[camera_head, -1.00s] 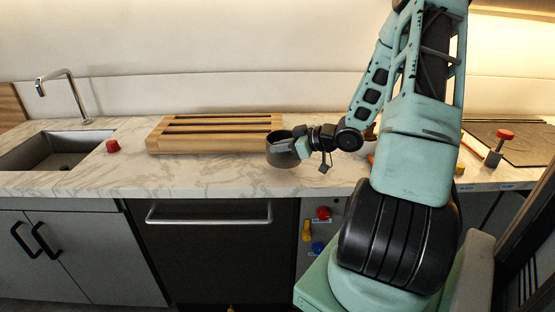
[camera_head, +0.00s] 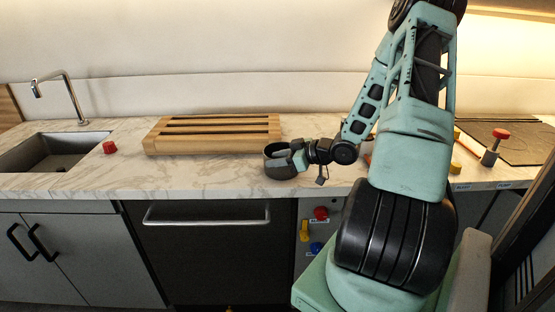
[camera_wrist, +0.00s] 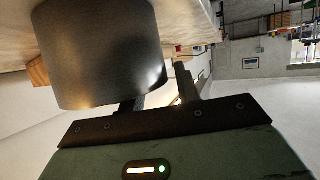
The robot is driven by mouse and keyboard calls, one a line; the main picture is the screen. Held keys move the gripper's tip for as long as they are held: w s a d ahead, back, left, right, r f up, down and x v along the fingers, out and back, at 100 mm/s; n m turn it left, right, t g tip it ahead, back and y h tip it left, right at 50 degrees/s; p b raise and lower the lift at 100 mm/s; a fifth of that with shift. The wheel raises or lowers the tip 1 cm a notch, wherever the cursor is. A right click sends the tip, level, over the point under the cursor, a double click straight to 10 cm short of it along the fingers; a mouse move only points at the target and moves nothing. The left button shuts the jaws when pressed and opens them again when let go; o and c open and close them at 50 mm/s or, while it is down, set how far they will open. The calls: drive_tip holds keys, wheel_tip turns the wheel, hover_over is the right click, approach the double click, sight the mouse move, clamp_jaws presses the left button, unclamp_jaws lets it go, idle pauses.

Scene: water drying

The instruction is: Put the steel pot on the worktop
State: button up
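The steel pot (camera_head: 279,170) is a dark grey cylinder. It appears to stand upright on the worktop (camera_head: 220,175) near the front edge, just right of a wooden board. In the wrist view the pot (camera_wrist: 95,50) fills the upper left. The dark fingers of my gripper (camera_wrist: 160,90) show apart there; the left one is partly hidden behind the pot. I cannot tell whether either finger touches the pot.
A slatted wooden board (camera_head: 212,145) stands left of the pot. A red knob-like object (camera_head: 109,147) lies by the sink (camera_head: 55,160) and tap. A red-topped item (camera_head: 491,150) stands at the right. Worktop left of the pot's front is clear.

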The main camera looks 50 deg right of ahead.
drive_tip(key=v, duration=1.1)
drive_tip(key=shift+s+r+b, duration=0.15)
drive_tip(key=shift+s+b, duration=0.2)
drive_tip(key=shift+b, duration=0.1)
drive_tip(key=w+a+n+g+h, duration=0.1)
drive_tip(key=w+a+g+h, duration=0.15)
drive_tip(key=w+a, duration=0.65)
drive_tip(key=w+a+r+g, duration=0.1)
drive_tip(key=w+a, duration=0.2)
drive_tip(key=a, duration=0.3)
drive_tip(key=w+a+r+g, duration=0.1)
drive_tip(key=w+a+g, duration=0.1)
drive_tip(key=a, duration=0.4)
drive_tip(key=s+a+r+n+g, duration=0.1)
drive_tip(key=s+a+g, duration=0.1)
drive_tip(key=s+a, duration=0.45)
drive_tip(key=s+a+n+g, duration=0.1)
drive_tip(key=s+a+g, duration=0.15)
drive_tip(key=a, duration=0.75)
drive_tip(key=s+a+g, duration=0.1)
drive_tip(key=s+a, duration=0.3)
drive_tip(key=s, duration=0.3)
drive_tip(key=s+a+r+n+g, duration=0.1)
drive_tip(key=s+a, duration=0.3)
drive_tip(key=s, duration=0.4)
drive_tip(key=shift+a+r+g+h, duration=0.15)
drive_tip(key=shift+r+g+h, duration=0.05)
drive_tip(key=shift+g+h, duration=0.25)
